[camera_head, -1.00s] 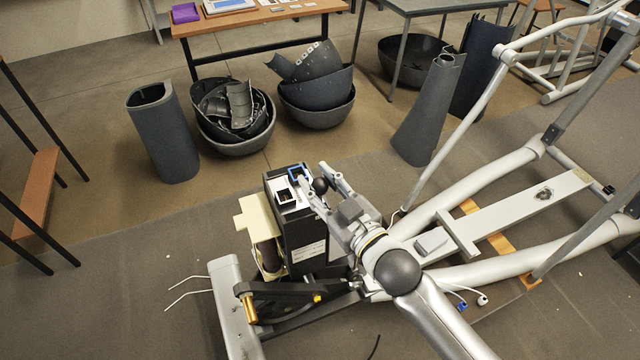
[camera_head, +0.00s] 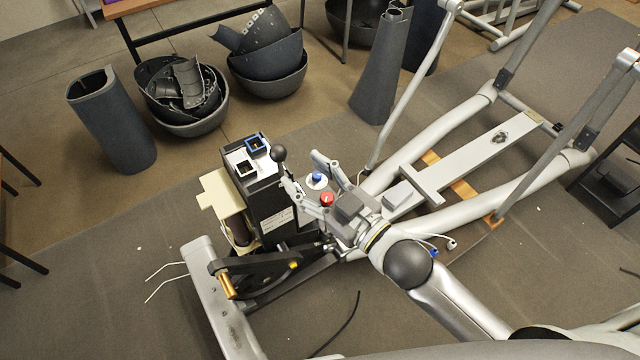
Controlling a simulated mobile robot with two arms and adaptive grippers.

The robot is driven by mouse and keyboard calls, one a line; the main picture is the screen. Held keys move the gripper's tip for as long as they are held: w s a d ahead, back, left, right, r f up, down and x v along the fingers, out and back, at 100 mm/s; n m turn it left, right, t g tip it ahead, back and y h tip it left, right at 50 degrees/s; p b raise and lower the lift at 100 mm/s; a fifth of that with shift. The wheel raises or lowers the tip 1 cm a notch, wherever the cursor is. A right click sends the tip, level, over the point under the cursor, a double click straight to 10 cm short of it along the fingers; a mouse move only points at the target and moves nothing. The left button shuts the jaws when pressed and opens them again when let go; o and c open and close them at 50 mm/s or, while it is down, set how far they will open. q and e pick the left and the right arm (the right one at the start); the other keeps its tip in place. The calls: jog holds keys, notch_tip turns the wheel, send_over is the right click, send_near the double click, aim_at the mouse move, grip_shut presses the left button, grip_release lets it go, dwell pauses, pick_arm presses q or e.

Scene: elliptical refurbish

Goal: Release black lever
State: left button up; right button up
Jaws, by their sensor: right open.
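The black lever has a round black knob (camera_head: 278,154) on a thin stem and stands at the right edge of the black box (camera_head: 268,201) on the elliptical. My right gripper (camera_head: 301,172) is open, just right of the knob, with its fingers spread. The knob is outside the fingers and looks apart from them; the stem's lower part is partly hidden by the near finger. My left gripper is not in view.
The box top carries a blue-rimmed socket (camera_head: 257,146) and a white-framed socket (camera_head: 244,168). The grey elliptical frame (camera_head: 430,140) extends to the upper right. Dark bowls (camera_head: 270,75) and curved covers stand on the floor behind. A black cable (camera_head: 345,325) lies in front.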

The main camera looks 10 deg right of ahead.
jog(key=v, duration=0.3)
jog(key=shift+s, duration=0.1)
dwell(0.5)
jog(key=w+d+f+m+g+h, duration=0.1)
jog(key=d+f+h, duration=0.15)
jog(key=f, duration=0.75)
jog(key=w+d+f+m+g+h, duration=0.15)
jog(key=d+f, duration=0.25)
jog(key=f, duration=0.5)
jog(key=s+d+f+m+g+h, duration=0.1)
jog(key=s+d+f+g+h, duration=0.15)
jog(key=f, duration=0.75)
jog(key=s+d+f+m+g+h, duration=0.1)
jog(key=s+d+f, duration=0.3)
jog(key=f, duration=0.6)
jog(key=s+d+f+g, duration=0.1)
jog(key=s+f+g, duration=0.1)
jog(key=s+f, duration=0.4)
jog(key=s+d+f+m+g+h, duration=0.1)
jog(key=s+f+g, duration=0.2)
jog(key=s+f, duration=0.4)
jog(key=s+d+f+m+g+h, duration=0.1)
jog(key=s+f+g, duration=0.2)
jog(key=s, duration=1.4)
notch_tip(320, 180, down, 4)
jog(key=shift+d+r, duration=0.1)
jog(key=shift+d, duration=0.3)
jog(key=shift+s+h, duration=0.1)
jog(key=shift+h, duration=0.15)
